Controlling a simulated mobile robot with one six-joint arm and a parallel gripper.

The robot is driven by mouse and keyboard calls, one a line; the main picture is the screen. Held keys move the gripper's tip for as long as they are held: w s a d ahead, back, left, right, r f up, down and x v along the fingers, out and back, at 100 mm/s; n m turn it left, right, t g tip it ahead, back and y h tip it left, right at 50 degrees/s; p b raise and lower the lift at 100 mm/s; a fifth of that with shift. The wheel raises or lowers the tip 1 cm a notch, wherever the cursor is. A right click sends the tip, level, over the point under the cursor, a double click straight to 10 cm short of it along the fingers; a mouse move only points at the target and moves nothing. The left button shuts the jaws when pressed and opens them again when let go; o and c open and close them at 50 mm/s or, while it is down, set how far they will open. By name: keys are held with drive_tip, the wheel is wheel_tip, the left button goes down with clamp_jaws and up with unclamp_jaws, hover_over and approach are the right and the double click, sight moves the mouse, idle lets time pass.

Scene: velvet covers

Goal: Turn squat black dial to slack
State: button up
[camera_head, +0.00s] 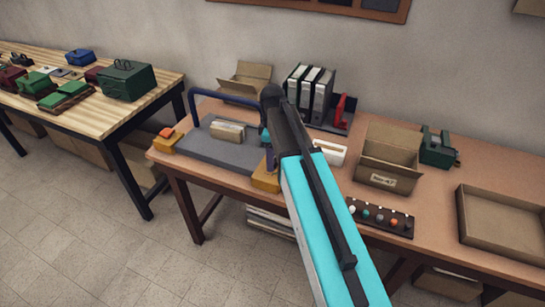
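A dark strip (367,222) with several small round knobs, among them white, teal and orange ones, lies near the front edge of the brown table. A squat black dial cannot be made out for certain in this view. My gripper (264,136) is mostly hidden behind the arm's dark end, above the grey pad. Its fingers cannot be seen clearly.
A grey pad (205,150) with a blue bar frame (237,98) and a tan block (228,131) is at the left. An open cardboard box (386,177), a green device (437,150) and a shallow tray (500,238) stand to the right. Binders (309,88) stand behind.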

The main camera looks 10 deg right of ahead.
drive_tip(key=shift+r, duration=0.15)
wheel_tip(320, 180, up, 14)
drive_tip(key=b, duration=0.2)
drive_tip(key=shift+f+b, duration=0.25)
drive_tip(key=shift+b, duration=0.1)
idle(0.5)
idle(0.4)
